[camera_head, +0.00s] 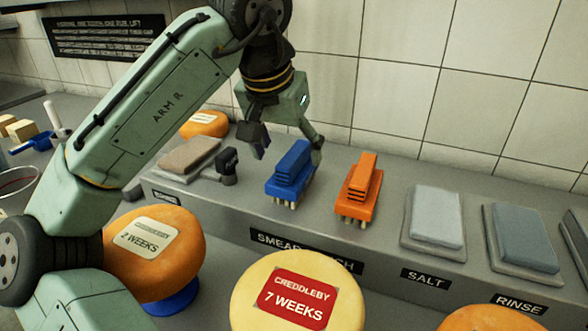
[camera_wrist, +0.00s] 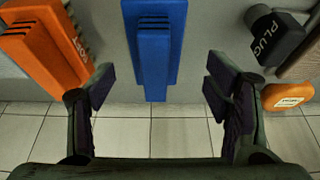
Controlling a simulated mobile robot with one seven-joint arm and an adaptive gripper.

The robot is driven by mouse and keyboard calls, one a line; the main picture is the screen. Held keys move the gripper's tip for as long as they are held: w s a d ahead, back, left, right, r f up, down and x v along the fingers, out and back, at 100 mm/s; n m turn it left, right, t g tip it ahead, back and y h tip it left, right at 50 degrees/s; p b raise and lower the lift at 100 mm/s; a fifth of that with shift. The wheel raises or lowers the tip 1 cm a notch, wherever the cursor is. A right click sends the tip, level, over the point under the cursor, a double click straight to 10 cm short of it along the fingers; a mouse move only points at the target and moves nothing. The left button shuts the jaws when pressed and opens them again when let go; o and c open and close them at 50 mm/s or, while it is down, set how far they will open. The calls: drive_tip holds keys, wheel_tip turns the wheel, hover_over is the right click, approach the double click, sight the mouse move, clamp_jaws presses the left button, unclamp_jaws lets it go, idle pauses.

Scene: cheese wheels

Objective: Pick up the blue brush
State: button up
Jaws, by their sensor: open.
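The blue brush (camera_head: 290,172) sits on the grey ledge, bristles down, next to an orange brush (camera_head: 358,187). In the wrist view the blue brush (camera_wrist: 154,50) is at the top middle, between and beyond the two fingers. My gripper (camera_head: 290,148) is above and just behind the blue brush in the head view, with its fingers spread. In the wrist view my gripper (camera_wrist: 162,90) is open and empty, with one finger on each side of the brush's line. I cannot tell the exact height gap between fingers and brush.
The orange brush (camera_wrist: 45,45) stands close on one side; a black object marked PLUG (camera_wrist: 274,38) is on the other. Grey blocks (camera_head: 436,216) lie further right. Cheese wheels (camera_head: 245,298) stand in front of the ledge (camera_head: 225,212). A tiled wall (camera_head: 400,90) rises behind.

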sight(297, 164)
drive_tip(key=shift+w+d+p+x, duration=0.15)
drive_tip(key=shift+p+x, duration=0.3)
drive_tip(key=shift+x, duration=1.1)
drive_tip(key=shift+w+d+p+x, duration=0.2)
drive_tip(key=shift+p+x, duration=0.2)
drive_tip(key=shift+x, duration=1.15)
drive_tip(key=shift+r, duration=0.25)
drive_tip(key=shift+c, duration=0.4)
drive_tip(key=c, duration=1.3)
drive_tip(key=shift+r, duration=0.15)
wheel_tip(297, 164, up, 10)
drive_tip(key=shift+s+f+b, duration=0.1)
drive_tip(key=shift+b, duration=0.6)
drive_tip(key=o, duration=0.8)
drive_tip(key=c, duration=0.5)
